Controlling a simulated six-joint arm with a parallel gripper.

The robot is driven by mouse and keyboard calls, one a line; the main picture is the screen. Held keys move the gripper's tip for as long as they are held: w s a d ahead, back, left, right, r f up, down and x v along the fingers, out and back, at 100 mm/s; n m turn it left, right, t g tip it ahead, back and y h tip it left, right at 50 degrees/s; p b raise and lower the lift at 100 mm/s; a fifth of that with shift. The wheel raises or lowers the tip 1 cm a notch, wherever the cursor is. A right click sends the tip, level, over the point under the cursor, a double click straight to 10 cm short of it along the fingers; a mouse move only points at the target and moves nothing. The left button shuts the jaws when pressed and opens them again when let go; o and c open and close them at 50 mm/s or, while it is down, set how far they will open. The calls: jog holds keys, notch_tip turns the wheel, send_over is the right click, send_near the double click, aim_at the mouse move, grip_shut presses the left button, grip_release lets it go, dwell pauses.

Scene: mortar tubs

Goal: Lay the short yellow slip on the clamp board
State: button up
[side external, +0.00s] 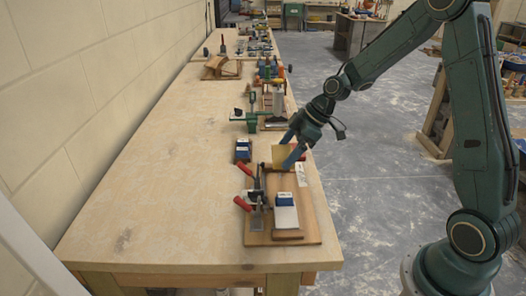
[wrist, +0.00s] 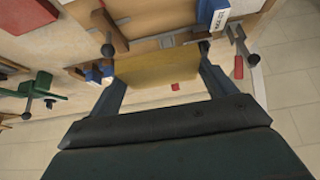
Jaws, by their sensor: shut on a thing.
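My gripper (side external: 287,163) is shut on the short yellow slip (side external: 281,154), held at the far end of the clamp board. In the wrist view the yellow slip (wrist: 158,68) spans between my two fingers. The clamp board (side external: 311,226) is a brown wooden board near the table's front right edge. It carries toggle clamps with red handles (side external: 242,203) and a blue-and-white block (side external: 285,212). The slip looks above or just at the board's far edge; I cannot tell whether it touches.
A small dark-blue block (side external: 243,150) stands left of my gripper. A green clamp (side external: 252,121) and several other tools line the table's right side farther back. The left part of the wooden table (side external: 160,180) is clear, beside a pale wall.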

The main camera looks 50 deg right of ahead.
send_over(279, 186)
jog(key=s+d, duration=0.1)
jog(key=shift+s+d+f, duration=0.1)
jog(key=shift+f, duration=1.3)
jog(key=shift+s+d+f, duration=0.1)
jog(key=shift+f, duration=1.3)
jog(key=shift+f, duration=0.1)
jog(key=shift+f, duration=1.8)
jog(key=shift+f, duration=0.1)
jog(key=o, duration=0.9)
jog(key=shift+v, duration=0.8)
jog(key=v, duration=1)
jog(key=shift+r, duration=0.25)
